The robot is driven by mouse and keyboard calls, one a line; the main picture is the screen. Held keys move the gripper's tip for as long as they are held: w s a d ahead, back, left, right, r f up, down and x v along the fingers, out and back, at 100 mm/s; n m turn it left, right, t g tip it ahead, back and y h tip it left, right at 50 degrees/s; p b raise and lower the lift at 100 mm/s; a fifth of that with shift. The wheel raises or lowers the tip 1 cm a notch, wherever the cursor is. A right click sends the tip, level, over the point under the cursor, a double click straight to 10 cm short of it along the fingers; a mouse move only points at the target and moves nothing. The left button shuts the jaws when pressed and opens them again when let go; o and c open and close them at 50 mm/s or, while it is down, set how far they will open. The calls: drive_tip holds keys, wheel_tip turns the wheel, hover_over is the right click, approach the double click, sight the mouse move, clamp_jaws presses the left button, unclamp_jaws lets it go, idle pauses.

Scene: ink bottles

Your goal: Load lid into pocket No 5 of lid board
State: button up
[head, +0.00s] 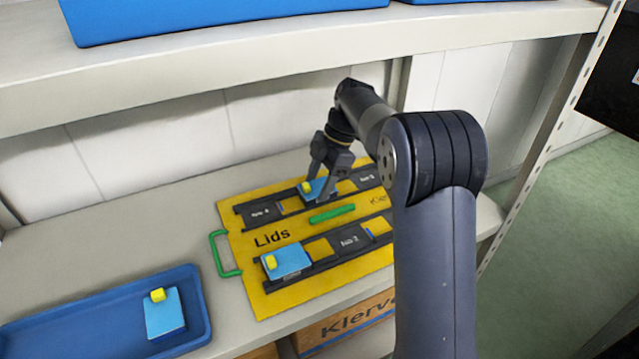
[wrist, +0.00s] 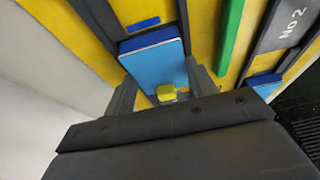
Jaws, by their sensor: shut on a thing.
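The lid board (head: 255,290) is a yellow panel marked "Lids", with two dark rows of pockets and a green handle. My gripper (head: 321,186) is over its back row, shut on a blue lid (head: 318,192) with a yellow knob. In the wrist view the held lid (wrist: 155,62) lies between the two fingers (wrist: 163,82). The lid is at the board's surface; I cannot tell whether it is seated. Another lid (head: 290,260) sits at the left end of the front row. The pocket numbers in the back row are too small to read surely.
A blue tray (head: 80,322) at the front left holds another blue lid (head: 165,316). A green bar (head: 332,213) lies between the board's rows. A shelf (head: 250,60) with blue bins (head: 200,18) hangs above, and an upright post (head: 545,140) stands at right.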

sight(320, 186)
drive_tip(key=shift+f, duration=0.1)
drive_tip(key=o, duration=1)
drive_tip(key=shift+c, duration=0.2)
drive_tip(key=p+v, duration=0.3)
drive_tip(key=v, duration=0.4)
drive_tip(key=shift+d+r+p, duration=0.15)
drive_tip(key=shift+r+p, duration=0.15)
drive_tip(key=shift+r, duration=0.05)
drive_tip(key=b+x, duration=0.4)
drive_tip(key=x, duration=0.3)
drive_tip(key=shift+f, duration=0.3)
drive_tip(key=shift+r+p, duration=1.35)
drive_tip(key=shift+r, duration=1.25)
